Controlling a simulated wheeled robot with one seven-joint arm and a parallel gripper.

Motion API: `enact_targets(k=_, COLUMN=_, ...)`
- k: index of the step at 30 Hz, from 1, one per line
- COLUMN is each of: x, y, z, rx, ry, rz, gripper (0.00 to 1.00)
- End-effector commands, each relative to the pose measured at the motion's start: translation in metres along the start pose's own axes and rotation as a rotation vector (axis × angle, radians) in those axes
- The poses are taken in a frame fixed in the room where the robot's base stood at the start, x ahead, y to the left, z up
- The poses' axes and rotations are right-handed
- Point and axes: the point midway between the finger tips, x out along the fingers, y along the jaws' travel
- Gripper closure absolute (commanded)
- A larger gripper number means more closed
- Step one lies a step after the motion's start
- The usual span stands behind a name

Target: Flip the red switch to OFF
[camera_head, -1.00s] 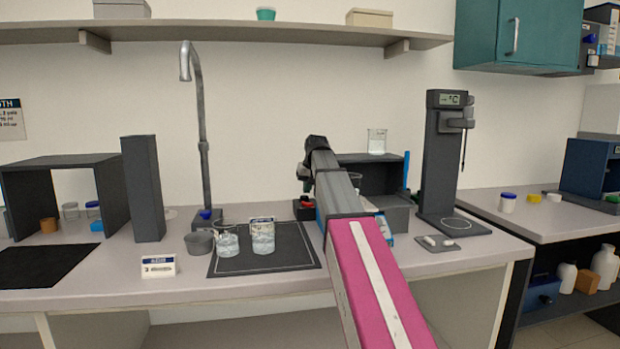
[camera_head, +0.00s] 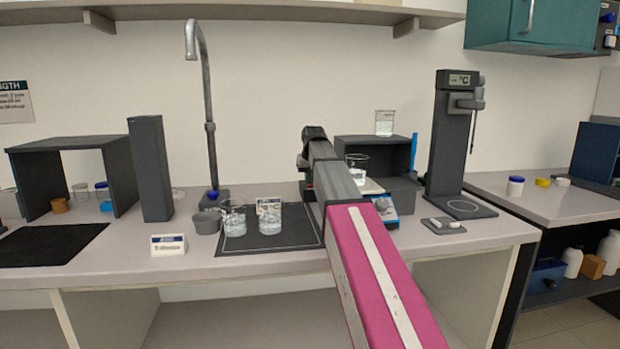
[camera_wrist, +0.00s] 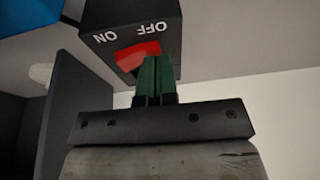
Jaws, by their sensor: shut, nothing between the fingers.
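The red switch (camera_wrist: 132,57) is on a black box (camera_wrist: 165,14) in the wrist view, with white ON and OFF lettering that appears upside down. The red rocker sits below the lettering and slopes, its left part lower than its right. My gripper (camera_wrist: 153,62) is shut and empty, its green fingertips at the rocker's right part, under the OFF side. They overlap the rocker in the picture; whether they touch it I cannot tell. In the head view my arm hides most of the switch box and my fingertips.
A hotplate (camera_head: 384,205) with a beaker (camera_head: 356,168) stands right of my arm. A dark shelf unit (camera_head: 362,150) is behind it. Two beakers stand on a black mat (camera_head: 300,236) to the left. A tall grey stand instrument (camera_head: 449,140) is on the right.

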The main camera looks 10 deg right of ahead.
Motion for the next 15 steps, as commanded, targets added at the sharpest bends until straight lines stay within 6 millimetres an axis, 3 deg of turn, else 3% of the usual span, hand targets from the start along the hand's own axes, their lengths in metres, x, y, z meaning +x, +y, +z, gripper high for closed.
enact_targets(k=15, x=-0.004, y=0.011, z=-0.001, rx=0.001, ry=-0.001, rz=-0.001, gripper=1.0)
